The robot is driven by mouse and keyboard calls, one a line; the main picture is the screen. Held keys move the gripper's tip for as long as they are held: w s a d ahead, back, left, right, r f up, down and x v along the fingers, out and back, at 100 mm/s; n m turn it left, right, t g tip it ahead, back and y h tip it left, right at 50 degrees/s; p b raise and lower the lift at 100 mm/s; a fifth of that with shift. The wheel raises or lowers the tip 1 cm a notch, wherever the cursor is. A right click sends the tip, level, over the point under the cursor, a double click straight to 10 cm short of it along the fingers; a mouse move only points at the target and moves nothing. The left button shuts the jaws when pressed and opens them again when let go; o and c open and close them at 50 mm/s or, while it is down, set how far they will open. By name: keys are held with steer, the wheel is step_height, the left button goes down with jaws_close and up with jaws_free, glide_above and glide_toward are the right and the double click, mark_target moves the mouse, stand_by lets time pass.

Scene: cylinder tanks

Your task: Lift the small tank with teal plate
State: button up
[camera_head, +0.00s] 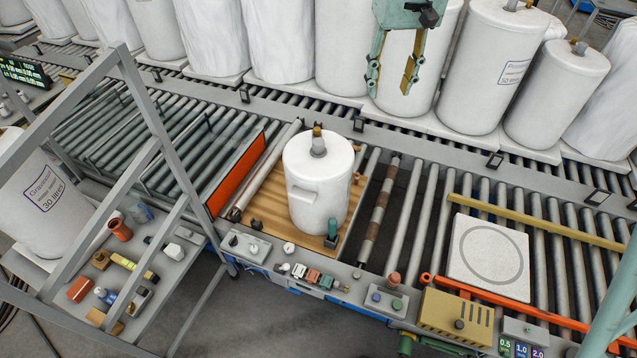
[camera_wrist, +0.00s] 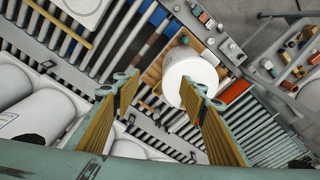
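A small white tank (camera_head: 318,170) with a grey and brass valve on top stands upright on a wooden board (camera_head: 265,200) on the conveyor. Its front has a pale raised plate. A small teal and dark piece (camera_head: 333,230) is at the foot of its front; I cannot tell if it is fixed to the tank. My gripper (camera_head: 391,88) is above and to the right of this tank, toward the back, open and empty. In the wrist view the tank top (camera_wrist: 190,75) shows beyond my open fingers (camera_wrist: 160,82), partly hidden by the right finger.
Several large white tanks (camera_head: 488,65) stand in a row behind the conveyor. An orange panel (camera_head: 238,172) is left of the board. A white square slab with a ring (camera_head: 488,257) lies on the right rollers. A grey metal frame (camera_head: 135,80) rises at the left.

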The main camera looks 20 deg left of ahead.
steer(key=w+a+f+n+p, duration=0.1)
steer(key=w+a+f+p, duration=0.25)
steer(key=a+f, duration=0.6)
steer(key=n+g+p, duration=0.1)
steer(key=n+p, duration=0.1)
glide_above(318, 142)
step_height(318, 142, down, 8)
steer(key=shift+a+r+h, duration=0.15)
steer(key=shift+r+h, duration=0.05)
steer(key=shift+h, duration=0.1)
steer(key=shift+f+p, duration=0.35)
steer(key=shift+f, duration=3.95)
steer(key=shift+f, duration=0.15)
steer(key=shift+w+d+f+p, duration=0.15)
steer(key=shift+f+p, duration=0.25)
steer(key=shift+f, duration=2.05)
